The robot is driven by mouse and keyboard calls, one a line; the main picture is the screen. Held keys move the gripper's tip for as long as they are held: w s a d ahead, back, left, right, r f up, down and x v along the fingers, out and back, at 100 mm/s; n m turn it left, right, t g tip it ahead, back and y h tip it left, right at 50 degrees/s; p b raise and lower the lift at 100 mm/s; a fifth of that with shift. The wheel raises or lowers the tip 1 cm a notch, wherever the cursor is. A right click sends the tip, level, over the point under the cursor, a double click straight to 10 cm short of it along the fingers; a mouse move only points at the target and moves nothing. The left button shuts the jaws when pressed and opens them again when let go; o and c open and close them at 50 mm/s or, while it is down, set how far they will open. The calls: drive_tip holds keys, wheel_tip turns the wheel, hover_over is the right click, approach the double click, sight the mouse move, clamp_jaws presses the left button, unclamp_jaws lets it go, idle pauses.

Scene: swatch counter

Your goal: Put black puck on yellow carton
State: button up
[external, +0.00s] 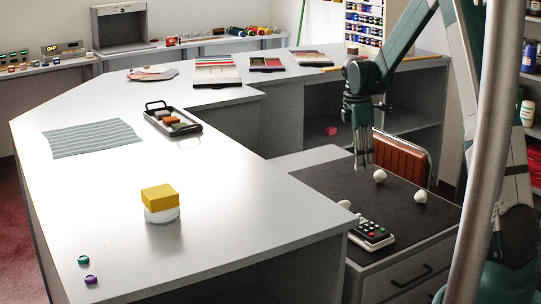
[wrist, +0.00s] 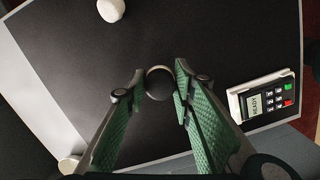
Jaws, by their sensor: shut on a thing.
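The carton's top looks bare. My gripper (external: 363,163) is over the dark mat of the lower desk at the right, well away from the carton. In the wrist view, my gripper (wrist: 158,88) is shut on the black puck (wrist: 159,83), which shows as a dark disc between the fingertips. The puck cannot be made out in the external view, and the carton is not in the wrist view.
White knob-like things (external: 420,196) and a card terminal (external: 371,234) lie on the dark mat (external: 320,178). A black-handled tray (external: 172,121) and a striped cloth (external: 92,138) lie on the counter. Two small caps (external: 90,280) are at its front left. The counter around the carton is clear.

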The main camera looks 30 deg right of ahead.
drive_tip(key=w+a+r+n+p, duration=0.1)
drive_tip(key=a+r, duration=0.3)
drive_tip(key=a, duration=0.8)
drive_tip(key=w+a+r+n+p, duration=0.2)
drive_tip(key=a+r+n+p, duration=0.1)
drive_tip(key=a, duration=0.9)
drive_tip(key=w+a+r+n+t+p, duration=0.1)
drive_tip(key=a+r+n, duration=0.3)
drive_tip(key=a, duration=0.7)
drive_tip(key=shift+w+a+r+p, duration=0.4)
drive_tip(key=shift+w+r+p, duration=0.1)
drive_tip(key=shift+p, duration=0.2)
drive_tip(key=s+a+r+n+p, duration=0.2)
drive_tip(key=s+a+r+n, duration=0.1)
drive_tip(key=a, duration=0.9)
drive_tip(key=s+a+r+n+p, duration=0.2)
drive_tip(key=s+a+r, duration=0.3)
drive_tip(key=a, duration=0.6)
drive_tip(key=s+a+r+n+p, duration=0.2)
drive_tip(key=s+a+r+n, duration=0.2)
drive_tip(key=a, duration=0.8)
drive_tip(key=shift+s+a+r+t+y, duration=0.15)
drive_tip(key=shift+s+a+t+y, duration=0.2)
drive_tip(key=shift+s, duration=0.35)
hover_over(160, 191)
drive_tip(key=shift+a+f, duration=0.1)
drive_tip(key=shift+f, duration=2.8)
drive_tip(key=shift+f, duration=0.1)
drive_tip(key=shift+f+p, duration=0.3)
drive_tip(key=shift+f, duration=1.7)
